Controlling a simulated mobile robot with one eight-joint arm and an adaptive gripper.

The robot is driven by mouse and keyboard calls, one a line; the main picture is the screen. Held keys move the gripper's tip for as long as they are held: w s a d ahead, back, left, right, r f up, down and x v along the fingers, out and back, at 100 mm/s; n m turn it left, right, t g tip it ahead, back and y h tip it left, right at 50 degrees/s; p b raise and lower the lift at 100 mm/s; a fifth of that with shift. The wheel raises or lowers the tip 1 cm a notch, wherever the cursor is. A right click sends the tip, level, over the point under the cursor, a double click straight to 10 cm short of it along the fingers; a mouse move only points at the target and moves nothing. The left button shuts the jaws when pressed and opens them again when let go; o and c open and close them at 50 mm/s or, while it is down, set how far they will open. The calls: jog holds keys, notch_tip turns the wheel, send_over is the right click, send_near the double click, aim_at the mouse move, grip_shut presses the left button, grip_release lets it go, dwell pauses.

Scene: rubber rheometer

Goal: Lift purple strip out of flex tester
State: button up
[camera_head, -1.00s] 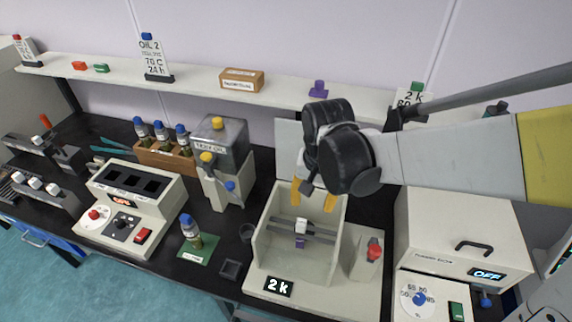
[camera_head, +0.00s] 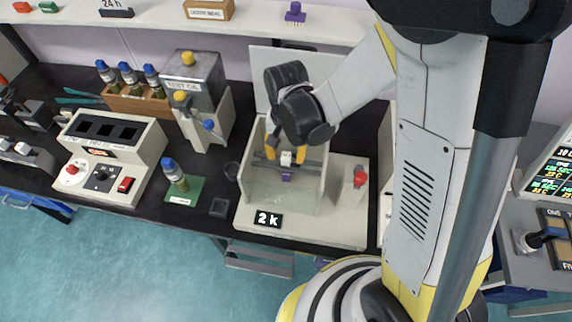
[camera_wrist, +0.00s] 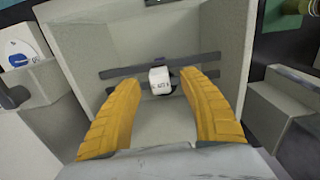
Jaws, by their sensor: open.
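The flex tester (camera_head: 300,222) is an open-topped pale box on a base with a "2 k" label. Dark cross bars run inside it, and a white clamp block (camera_wrist: 160,80) sits on them. My gripper (camera_head: 287,154) is open, with yellow fingers reaching down into the box. In the wrist view its fingers (camera_wrist: 160,105) stand apart on either side of the white block. Nothing is between them in their grip.
A red knob (camera_head: 360,178) stands on the tester's base to the right of the box. The box walls surround my fingers.

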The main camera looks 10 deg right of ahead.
jog(key=shift+f, duration=0.4)
grip_shut()
jog(key=shift+r, duration=0.15)
